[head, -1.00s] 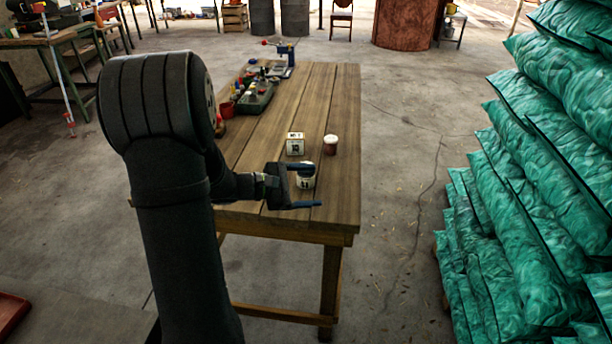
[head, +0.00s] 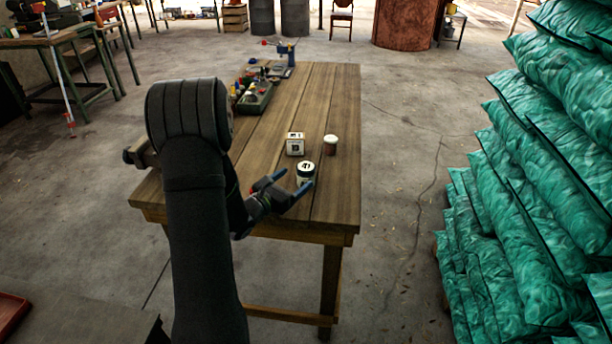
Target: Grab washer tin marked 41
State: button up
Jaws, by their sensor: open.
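The washer tin marked 41 (head: 305,174) is a small round dark tin with a white top, standing upright near the front end of the wooden table (head: 335,205). My gripper (head: 294,180) is open, its two blue-tipped fingers pointing at the tin from the left and front. The fingertips show close to the tin's left and front sides; I cannot tell whether they touch it. Nothing is held. The tin's face is mostly clear to see.
A white marked box-shaped tin (head: 295,146) and a brown jar with a white lid (head: 330,145) stand just behind. A tray of tools (head: 254,98) and a blue vise (head: 287,55) sit farther back. Green sacks (head: 540,190) are stacked on the right, off the table.

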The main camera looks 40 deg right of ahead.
aim_at(311, 167)
jog(key=x, duration=0.8)
jog(key=shift+w+d, duration=0.1)
jog(key=shift+d, duration=0.15)
jog(key=c, duration=1.1)
